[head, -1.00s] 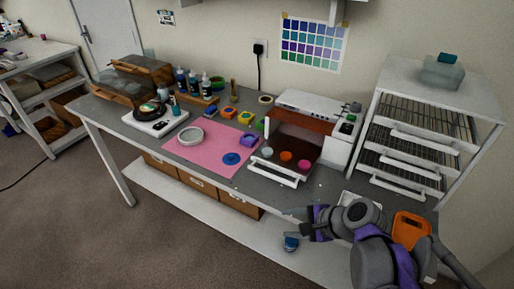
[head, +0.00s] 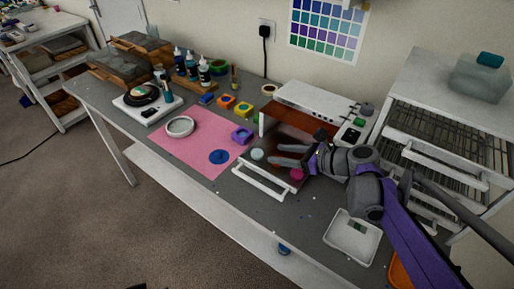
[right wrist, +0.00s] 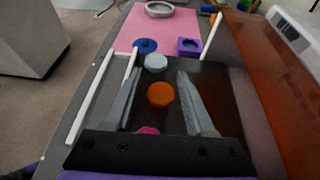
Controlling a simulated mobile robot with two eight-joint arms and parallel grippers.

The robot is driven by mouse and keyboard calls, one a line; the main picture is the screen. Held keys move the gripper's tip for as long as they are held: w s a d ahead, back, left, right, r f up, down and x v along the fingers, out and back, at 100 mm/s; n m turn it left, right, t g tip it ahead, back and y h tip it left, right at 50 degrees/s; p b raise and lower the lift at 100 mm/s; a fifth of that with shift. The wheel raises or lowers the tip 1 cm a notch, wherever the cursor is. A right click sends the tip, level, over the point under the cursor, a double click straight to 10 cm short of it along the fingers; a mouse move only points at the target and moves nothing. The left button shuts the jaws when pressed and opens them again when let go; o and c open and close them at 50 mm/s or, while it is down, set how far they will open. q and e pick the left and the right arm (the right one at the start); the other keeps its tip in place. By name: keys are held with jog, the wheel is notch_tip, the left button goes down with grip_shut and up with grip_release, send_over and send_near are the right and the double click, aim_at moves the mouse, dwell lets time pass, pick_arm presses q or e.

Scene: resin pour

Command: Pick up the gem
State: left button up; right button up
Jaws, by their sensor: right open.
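Three small gem-like pieces lie in the dark, pulled-out drawer (head: 244,175) of the white machine. They are a pale blue one (head: 257,154), an orange one (right wrist: 161,94) and a pink one (head: 297,174). The frames do not show which is the task's gem. My right gripper (head: 278,154) is open above the drawer. In the right wrist view, the orange piece shows between its spread fingers (right wrist: 158,73), the pale one (right wrist: 155,63) just beyond the tips, and the pink one (right wrist: 148,130) is partly hidden by the gripper. The orange piece is hidden in the head view.
The white machine (head: 310,98) stands right behind the drawer. A pink mat (head: 200,152) with a grey ring (head: 180,126) and blue disc (head: 218,157) lies left. A purple mould (head: 241,135) sits near the drawer. A white tray (head: 352,238) is at the front right.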

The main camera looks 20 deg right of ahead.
aim_at(258, 153)
jog(key=shift+w+a+f, duration=0.2)
jog(key=shift+w+a, duration=0.1)
jog(key=shift+a, duration=0.35)
jog(key=x, duration=0.5)
jog(key=shift+w+a+f, duration=0.15)
jog(key=shift+a+f, duration=0.05)
jog(key=shift+f, duration=0.05)
grip_shut()
